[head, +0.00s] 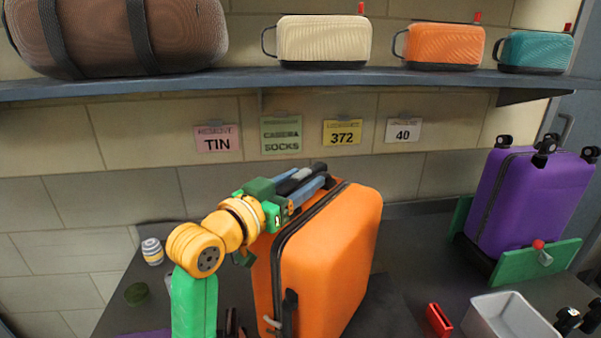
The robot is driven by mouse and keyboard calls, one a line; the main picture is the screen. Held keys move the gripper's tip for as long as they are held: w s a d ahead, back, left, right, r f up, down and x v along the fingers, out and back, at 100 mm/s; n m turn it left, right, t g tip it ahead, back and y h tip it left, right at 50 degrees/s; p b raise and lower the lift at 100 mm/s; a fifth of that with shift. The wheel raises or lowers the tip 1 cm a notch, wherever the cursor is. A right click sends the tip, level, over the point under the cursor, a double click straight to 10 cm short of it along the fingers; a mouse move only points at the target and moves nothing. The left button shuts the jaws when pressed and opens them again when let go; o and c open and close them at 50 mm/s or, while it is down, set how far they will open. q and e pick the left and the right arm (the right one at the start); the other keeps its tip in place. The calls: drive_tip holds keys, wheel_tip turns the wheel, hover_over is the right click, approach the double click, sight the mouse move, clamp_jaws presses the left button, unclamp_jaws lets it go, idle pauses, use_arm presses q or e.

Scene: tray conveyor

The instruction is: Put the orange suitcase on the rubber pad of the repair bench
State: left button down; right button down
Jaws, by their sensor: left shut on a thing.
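The orange suitcase (335,255) stands roughly upright at the middle of the dark bench (425,235), a little tilted in the picture. My left gripper (308,188) reaches in from the left and is shut on the suitcase at its top edge; the fingertips are partly hidden. A darker flat patch (385,305), which looks like the rubber pad, shows at the right of the suitcase's lower part. The suitcase's bottom is out of clear sight, so I cannot tell whether it touches the pad. My right gripper is not in view.
A purple suitcase (530,200) stands wheels up in a green holder (525,262) at the right. A grey tray (507,318) and a red block (438,320) lie at front right. A striped can (152,251) stands at left. A shelf (290,80) with bags runs above.

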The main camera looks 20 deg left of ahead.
sight(282, 192)
use_arm(q)
drive_tip(key=shift+c, duration=1.3)
unclamp_jaws()
drive_tip(key=shift+d, duration=0.1)
drive_tip(key=s, duration=0.2)
drive_tip(key=s+a+b, duration=0.1)
drive_tip(key=s, duration=0.2)
drive_tip(key=shift+f, duration=0.1)
drive_tip(key=s+b, duration=0.1)
drive_tip(key=b, duration=0.1)
drive_tip(key=s+b, duration=0.1)
drive_tip(key=b, duration=0.2)
drive_tip(key=s+b, duration=0.2)
drive_tip(key=shift+a+f+b, duration=0.3)
drive_tip(key=shift+a, duration=0.1)
drive_tip(key=s, duration=0.3)
drive_tip(key=shift+a+r, duration=0.3)
drive_tip(key=shift+r, duration=0.1)
drive_tip(key=shift+w, duration=0.1)
